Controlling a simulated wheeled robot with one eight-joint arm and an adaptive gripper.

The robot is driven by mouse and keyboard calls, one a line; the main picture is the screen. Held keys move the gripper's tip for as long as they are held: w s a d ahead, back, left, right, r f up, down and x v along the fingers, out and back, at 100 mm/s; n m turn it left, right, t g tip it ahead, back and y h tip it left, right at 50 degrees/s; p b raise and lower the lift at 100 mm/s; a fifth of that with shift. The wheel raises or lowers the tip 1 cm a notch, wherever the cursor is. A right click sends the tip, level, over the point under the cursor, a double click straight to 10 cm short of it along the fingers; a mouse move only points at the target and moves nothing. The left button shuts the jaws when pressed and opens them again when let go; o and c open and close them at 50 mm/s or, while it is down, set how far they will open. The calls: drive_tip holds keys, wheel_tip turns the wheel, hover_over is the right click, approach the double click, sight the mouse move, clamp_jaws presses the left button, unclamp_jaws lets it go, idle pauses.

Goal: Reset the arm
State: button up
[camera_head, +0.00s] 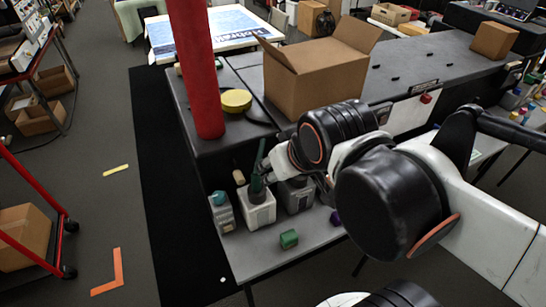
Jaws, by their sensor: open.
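My arm reaches in from the right, and its black and white links (385,200) fill much of the right half. My gripper (268,172) is at the arm's far end, small and partly hidden by my wrist, above the lower shelf. It is open. A dark green upright thing (258,165) stands close beside it, over a white container (259,211); I cannot tell whether they touch. A grey container (296,196) stands just right of the white one, partly behind my wrist.
A large open cardboard box (315,82) stands on the dark bench behind my arm. A red post (195,70) rises left of it, near a yellow round thing (236,100). A green block (289,239) lies on the lower shelf (262,258). The floor at left is mostly clear.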

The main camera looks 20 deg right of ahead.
drive_tip(key=shift+f, duration=0.1)
idle(0.3)
wheel_tip(320, 180, down, 14)
drive_tip(key=b, duration=1.4)
drive_tip(key=shift+o, duration=0.3)
idle(0.5)
